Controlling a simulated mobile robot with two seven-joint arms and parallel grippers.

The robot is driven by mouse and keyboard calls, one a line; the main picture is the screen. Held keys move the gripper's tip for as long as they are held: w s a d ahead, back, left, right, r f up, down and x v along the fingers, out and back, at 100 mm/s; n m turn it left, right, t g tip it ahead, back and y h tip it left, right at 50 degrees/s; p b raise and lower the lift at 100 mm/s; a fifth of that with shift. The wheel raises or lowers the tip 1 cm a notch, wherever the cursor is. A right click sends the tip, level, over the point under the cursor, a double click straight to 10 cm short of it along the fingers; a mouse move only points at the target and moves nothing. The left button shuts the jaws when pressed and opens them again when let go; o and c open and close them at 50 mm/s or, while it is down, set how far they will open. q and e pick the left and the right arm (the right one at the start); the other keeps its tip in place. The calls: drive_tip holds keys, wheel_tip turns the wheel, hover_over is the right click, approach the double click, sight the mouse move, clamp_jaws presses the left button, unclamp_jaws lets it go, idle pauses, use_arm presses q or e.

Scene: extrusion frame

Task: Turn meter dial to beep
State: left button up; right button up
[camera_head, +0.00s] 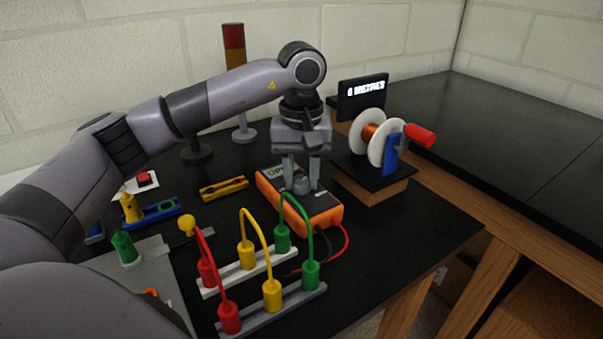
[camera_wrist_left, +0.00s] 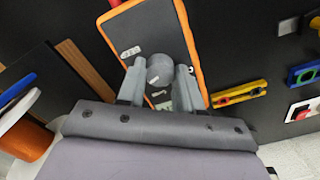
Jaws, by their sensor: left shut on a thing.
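The orange and dark grey meter (camera_head: 325,210) lies flat on the black table, with a small screen at its far left end. Its round grey dial (camera_head: 302,185) sits on its face. My left gripper (camera_head: 301,181) points straight down over the meter, shut on the dial with one finger on each side. The left wrist view shows the dial (camera_wrist_left: 160,70) between the two fingers (camera_wrist_left: 161,88), above the meter face (camera_wrist_left: 150,40). My right gripper is not in view.
Red, yellow and green cables (camera_head: 262,230) arch between two plug strips in front of the meter. A spool winder (camera_head: 385,150) with a red handle and a display (camera_head: 362,97) stand to the right. A yellow level (camera_head: 224,188) lies left of the meter. The front right table is clear.

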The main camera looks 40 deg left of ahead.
sight(301, 181)
use_arm(q)
drive_tip(key=m, duration=0.4)
drive_tip(key=shift+m, duration=0.3)
drive_tip(key=m, duration=0.4)
drive_tip(key=shift+m, duration=0.4)
drive_tip(key=o, duration=1)
drive_tip(key=shift+o, duration=0.2)
drive_tip(key=shift+r, duration=0.15)
drive_tip(key=shift+r, duration=3.45)
